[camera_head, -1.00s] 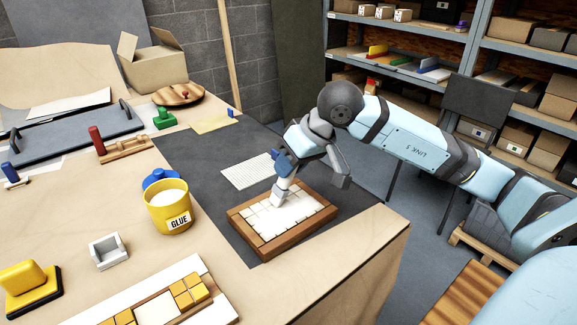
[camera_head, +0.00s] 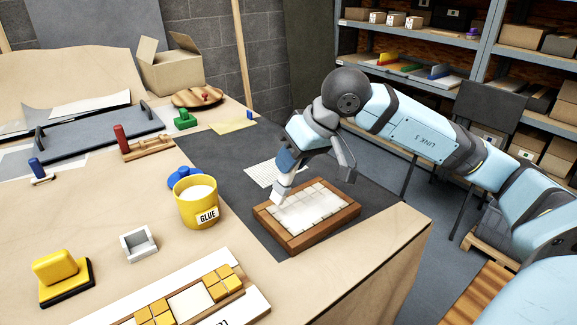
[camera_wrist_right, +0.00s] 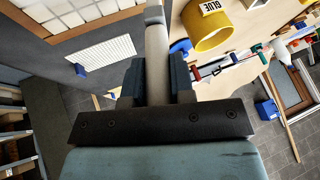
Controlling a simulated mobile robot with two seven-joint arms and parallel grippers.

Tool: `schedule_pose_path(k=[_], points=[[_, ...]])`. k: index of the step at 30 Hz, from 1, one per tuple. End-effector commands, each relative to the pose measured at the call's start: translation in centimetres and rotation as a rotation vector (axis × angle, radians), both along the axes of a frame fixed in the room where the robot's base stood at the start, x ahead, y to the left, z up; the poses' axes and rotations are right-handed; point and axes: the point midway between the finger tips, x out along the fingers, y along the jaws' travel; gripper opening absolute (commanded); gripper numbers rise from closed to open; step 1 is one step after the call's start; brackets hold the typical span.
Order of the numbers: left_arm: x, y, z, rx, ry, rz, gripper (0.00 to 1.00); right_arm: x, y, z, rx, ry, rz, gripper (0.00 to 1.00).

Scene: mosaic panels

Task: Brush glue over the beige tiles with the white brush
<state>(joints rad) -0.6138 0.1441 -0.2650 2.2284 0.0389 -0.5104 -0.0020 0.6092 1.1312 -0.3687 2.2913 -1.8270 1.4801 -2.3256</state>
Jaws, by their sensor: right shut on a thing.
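The pale beige tiles (camera_head: 318,203) lie in rows in a brown wooden frame (camera_head: 325,231) on a dark mat. My right gripper (camera_head: 287,161) is shut on the white brush (camera_head: 281,188), above the frame's left part. The brush points down, its tip at the tiles' left edge; I cannot tell whether it touches them. In the right wrist view the brush handle (camera_wrist_right: 157,50) stands between the dark fingers. The yellow glue pot (camera_head: 197,210), filled with white glue, stands left of the frame. My left gripper is out of view.
A white mesh sheet (camera_head: 262,175) lies behind the frame, and a blue lid (camera_head: 184,174) behind the pot. A grey holder (camera_head: 139,246) and a yellow-handled black block (camera_head: 62,278) stand at left. A tray with yellow tiles (camera_head: 222,283) lies in front.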

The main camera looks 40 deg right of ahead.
Motion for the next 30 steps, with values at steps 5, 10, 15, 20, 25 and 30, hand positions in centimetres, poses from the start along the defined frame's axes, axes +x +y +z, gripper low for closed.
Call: schedule_pose_path(k=[5, 10, 15, 20, 25, 30], points=[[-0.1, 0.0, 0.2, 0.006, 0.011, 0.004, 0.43, -0.4, -0.1, 1.9, -0.001, -0.002, -0.006, 0.00], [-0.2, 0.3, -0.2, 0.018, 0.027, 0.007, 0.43, -0.8, -0.2, 3.5, 0.000, -0.003, -0.011, 0.00], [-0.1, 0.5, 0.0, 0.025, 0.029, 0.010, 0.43, -1.2, -0.3, 4.8, 0.000, -0.003, -0.016, 0.00], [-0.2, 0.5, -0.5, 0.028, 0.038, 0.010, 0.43, -1.3, -0.3, 5.1, 0.000, -0.001, -0.018, 0.00], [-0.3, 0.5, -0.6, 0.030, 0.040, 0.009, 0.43, -1.3, -0.3, 5.0, 0.000, -0.001, -0.018, 0.00], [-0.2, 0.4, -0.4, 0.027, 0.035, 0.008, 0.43, -1.3, -0.3, 5.0, 0.000, -0.001, -0.018, 0.00]])
